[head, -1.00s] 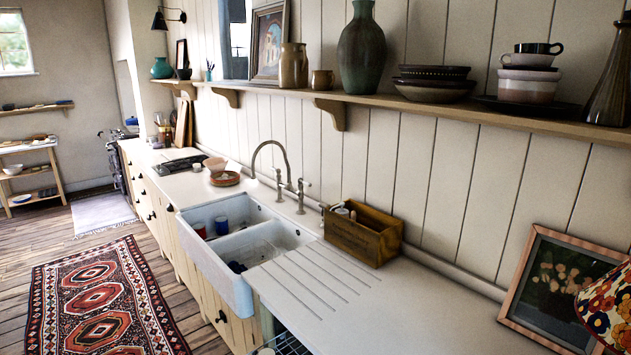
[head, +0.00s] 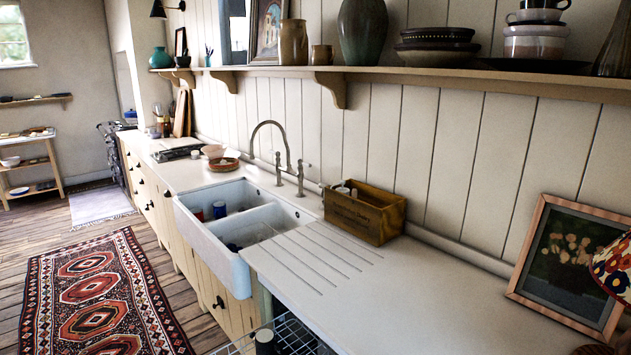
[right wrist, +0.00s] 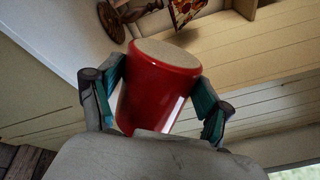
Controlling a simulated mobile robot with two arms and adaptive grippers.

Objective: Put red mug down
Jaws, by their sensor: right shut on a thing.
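The red mug (right wrist: 158,92) is in the right wrist view, between the two teal-padded fingers of my right gripper (right wrist: 158,95). The gripper is shut on its sides. A flat tan round end of the mug faces up in that picture; I cannot tell whether it is the base or the inside. The mug's lower part is hidden behind the grey gripper body. Neither gripper nor the held mug shows in the head view.
In the head view, the white counter (head: 430,285) is clear between the wooden box (head: 365,213) and the framed picture (head: 572,262). The white double sink (head: 238,262) holds a blue cup (head: 219,210) and other items. An open wire rack (head: 290,335) is below the counter.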

